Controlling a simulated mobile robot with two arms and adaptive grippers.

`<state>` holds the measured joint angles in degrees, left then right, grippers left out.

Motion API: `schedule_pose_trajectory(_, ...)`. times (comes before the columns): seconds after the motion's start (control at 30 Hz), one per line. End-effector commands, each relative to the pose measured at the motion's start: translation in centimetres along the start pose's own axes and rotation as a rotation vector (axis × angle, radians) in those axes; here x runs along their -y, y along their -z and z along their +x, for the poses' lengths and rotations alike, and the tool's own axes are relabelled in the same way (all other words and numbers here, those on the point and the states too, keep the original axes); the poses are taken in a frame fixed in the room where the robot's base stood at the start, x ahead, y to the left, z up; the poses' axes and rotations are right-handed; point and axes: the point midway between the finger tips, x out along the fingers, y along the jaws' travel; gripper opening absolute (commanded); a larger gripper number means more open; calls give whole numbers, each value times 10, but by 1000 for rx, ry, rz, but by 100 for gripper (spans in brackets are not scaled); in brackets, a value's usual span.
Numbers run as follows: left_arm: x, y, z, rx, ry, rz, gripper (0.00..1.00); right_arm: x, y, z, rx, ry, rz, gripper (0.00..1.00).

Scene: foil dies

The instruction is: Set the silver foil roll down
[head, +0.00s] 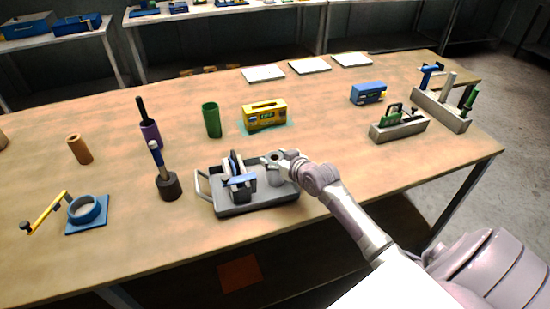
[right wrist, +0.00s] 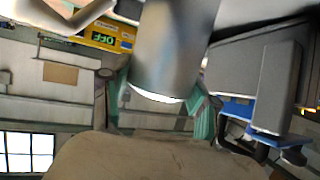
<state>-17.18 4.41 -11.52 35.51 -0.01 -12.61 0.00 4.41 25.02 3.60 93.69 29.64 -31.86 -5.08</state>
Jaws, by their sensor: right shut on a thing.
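The silver foil roll (right wrist: 176,50) is a smooth grey cylinder, held between the green-padded fingers of my right gripper (right wrist: 163,105) in the right wrist view. In the head view my right gripper (head: 277,158) is over the right part of a grey tray-like machine (head: 250,208) with a blue press part. The roll shows there only as a small grey shape under the fingers. I cannot tell whether it touches the tray. My left gripper is not in view.
A yellow box (head: 265,115) stands behind the grey machine and a green cylinder (head: 211,120) behind it to the left. A dark stand with a blue-handled tool (head: 168,185) is close on the left. Grey holders (head: 398,128) stand at the right. The table (head: 350,150) right of my gripper is clear.

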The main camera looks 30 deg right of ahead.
Motion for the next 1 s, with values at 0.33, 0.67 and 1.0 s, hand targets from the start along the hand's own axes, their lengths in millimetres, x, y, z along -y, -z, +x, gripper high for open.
schedule_pose_trajectory(0.33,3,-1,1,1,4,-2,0,0,-1,0,0,0,0,85)
schedule_pose_trajectory(0.67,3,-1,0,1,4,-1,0,0,0,-2,1,0,-1,85)
schedule_pose_trajectory(1.0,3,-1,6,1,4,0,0,0,-1,-63,2,0,-5,85)
